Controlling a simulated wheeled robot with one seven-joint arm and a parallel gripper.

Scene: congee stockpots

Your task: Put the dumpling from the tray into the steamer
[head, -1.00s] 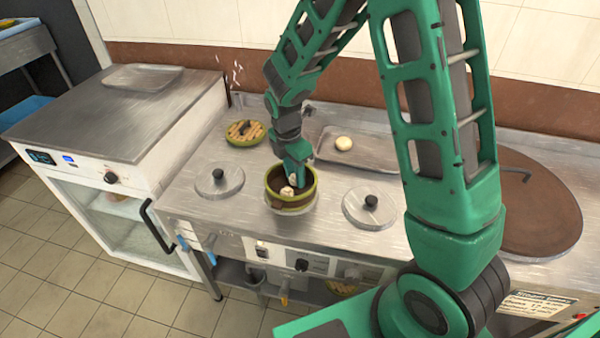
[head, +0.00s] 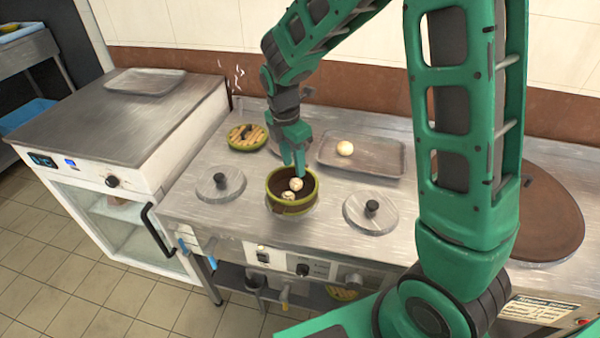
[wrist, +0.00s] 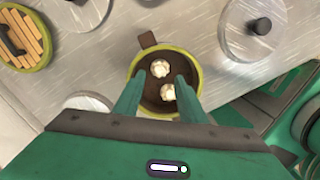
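The steamer (head: 302,207), a round pot with a yellow-green rim and brown inside, stands on the counter; it also shows in the wrist view (wrist: 195,70). Two pale dumplings lie in it, one (head: 296,184) behind the other (head: 288,195). The wrist view shows both dumplings, one (wrist: 160,68) and the other (wrist: 167,92), loose inside. A third dumpling (head: 345,148) sits on the metal tray (head: 378,158), behind and right of the steamer. My gripper (head: 298,173) is over the steamer's back part. Its fingers (wrist: 157,95) are apart with nothing held.
A slatted bamboo lid (head: 246,138) lies behind and left of the steamer. Round metal lids with black knobs lie left (head: 220,184) and right (head: 370,213) of it. A large brown round plate (head: 550,215) is at the right. Bare counter surrounds these.

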